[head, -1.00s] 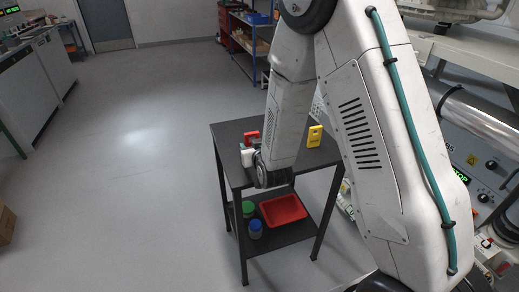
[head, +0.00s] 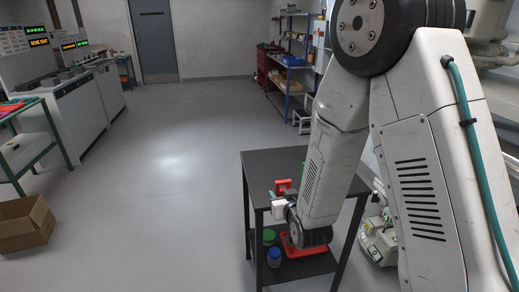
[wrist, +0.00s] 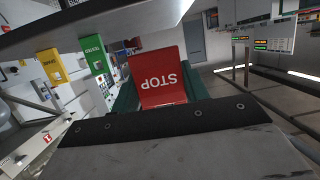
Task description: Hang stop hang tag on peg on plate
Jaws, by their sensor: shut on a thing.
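The red stop hang tag (wrist: 158,76) is in the wrist view, its white STOP lettering upside down. My gripper (wrist: 160,97) is shut on it, with dark green fingers showing at both sides of the tag. In the head view the red tag (head: 283,187) shows by my gripper (head: 284,206), over the left front part of the black table (head: 262,164). A green tag (wrist: 95,55) and a yellow tag (wrist: 51,66) are at the left of the wrist view, apart from the held tag. I cannot make out the plate or its peg.
A red tray (head: 290,251), a green-lidded jar (head: 269,237) and a blue-lidded jar (head: 274,257) are on the table's lower shelf. A cardboard box (head: 25,223) lies on the floor at left. Floor between box and table is clear. My arm hides the table's right side.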

